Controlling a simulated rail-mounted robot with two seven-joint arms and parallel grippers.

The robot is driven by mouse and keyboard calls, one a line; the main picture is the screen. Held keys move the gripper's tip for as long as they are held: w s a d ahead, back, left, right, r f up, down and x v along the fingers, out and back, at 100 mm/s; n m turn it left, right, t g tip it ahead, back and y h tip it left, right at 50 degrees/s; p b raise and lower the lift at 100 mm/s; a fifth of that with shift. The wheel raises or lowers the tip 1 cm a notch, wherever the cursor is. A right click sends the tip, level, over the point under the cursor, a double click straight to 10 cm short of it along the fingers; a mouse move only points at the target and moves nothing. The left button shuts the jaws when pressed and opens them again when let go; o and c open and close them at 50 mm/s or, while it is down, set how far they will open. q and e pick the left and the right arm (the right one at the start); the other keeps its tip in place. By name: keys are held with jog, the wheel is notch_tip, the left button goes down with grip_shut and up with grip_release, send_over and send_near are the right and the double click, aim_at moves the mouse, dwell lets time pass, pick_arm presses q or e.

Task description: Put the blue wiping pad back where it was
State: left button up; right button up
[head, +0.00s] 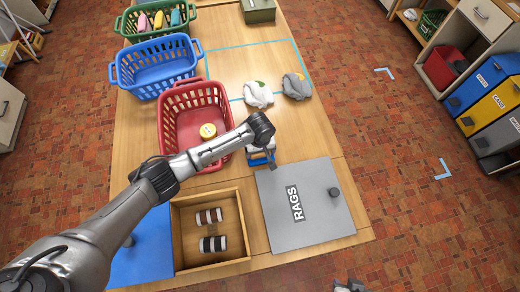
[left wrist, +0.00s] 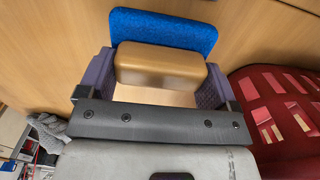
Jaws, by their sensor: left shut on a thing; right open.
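The blue wiping pad (head: 262,161) has a tan block-shaped grip (left wrist: 160,64); its blue face shows at the top of the left wrist view (left wrist: 165,29). My left gripper (head: 261,148) is shut on the tan block, one finger on each side. It holds the pad over the wooden table, between the red basket and the grey RAGS lid. Whether the pad touches the table I cannot tell. My right gripper (head: 349,286) shows only in part at the bottom edge of the head view, empty and off the table.
The RAGS lid (head: 325,212) has a knob. An open wooden box (head: 242,205) holds two dark-and-white rolls. Blue (head: 150,82) and green baskets (head: 137,36) stand behind. Two crumpled rags (head: 259,94) lie near blue tape.

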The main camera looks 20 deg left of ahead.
pick_arm(q)
jog(key=o, duration=0.7)
notch_tip(320, 180, up, 12)
jog(key=p, duration=0.1)
jog(key=shift+r, duration=0.1)
dwell(0.3)
